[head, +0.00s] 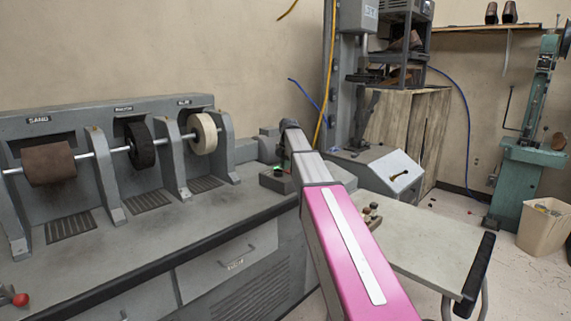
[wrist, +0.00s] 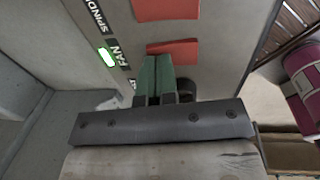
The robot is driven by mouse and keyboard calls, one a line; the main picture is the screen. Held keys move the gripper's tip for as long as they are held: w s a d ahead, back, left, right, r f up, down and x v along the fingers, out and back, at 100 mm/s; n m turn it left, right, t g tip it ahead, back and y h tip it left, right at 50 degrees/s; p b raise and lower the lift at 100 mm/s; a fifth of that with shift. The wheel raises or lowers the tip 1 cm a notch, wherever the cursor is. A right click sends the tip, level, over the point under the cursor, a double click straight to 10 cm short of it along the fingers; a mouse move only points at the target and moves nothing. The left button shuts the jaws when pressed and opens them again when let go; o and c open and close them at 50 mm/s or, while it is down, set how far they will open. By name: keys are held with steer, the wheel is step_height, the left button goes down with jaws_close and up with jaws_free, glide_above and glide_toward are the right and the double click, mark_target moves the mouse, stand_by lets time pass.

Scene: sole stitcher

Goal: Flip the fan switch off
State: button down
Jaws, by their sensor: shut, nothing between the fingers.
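In the wrist view, a grey control panel (wrist: 222,40) carries a red switch (wrist: 180,48) beside the FAN label (wrist: 117,54). A green light (wrist: 106,57) glows next to that label. A second red switch (wrist: 165,9) sits beside the SPINDLE label (wrist: 93,12). My gripper (wrist: 157,62) has its two green fingers together with nothing between them. Their tips are at the near edge of the fan switch, overlapping it in the picture; I cannot tell whether they touch. In the head view my arm hides most of the panel and the fingers.
A dark round part (wrist: 186,88) sits just right of my fingers. In the head view, a grinding bench (head: 225,207) with several wheels stands left, and a sloped grey box (head: 370,168) stands beyond my arm. A pale table (head: 430,245) is at the right.

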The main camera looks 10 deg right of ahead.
steer(key=shift+a+f, duration=0.1)
steer(key=shift+f, duration=0.1)
steer(key=shift+s, duration=0.15)
stand_by(0.3)
steer(key=shift+s+d+r, duration=0.25)
steer(key=shift+s+d, duration=0.2)
steer(key=shift+d, duration=0.05)
steer(key=shift+r, duration=0.1)
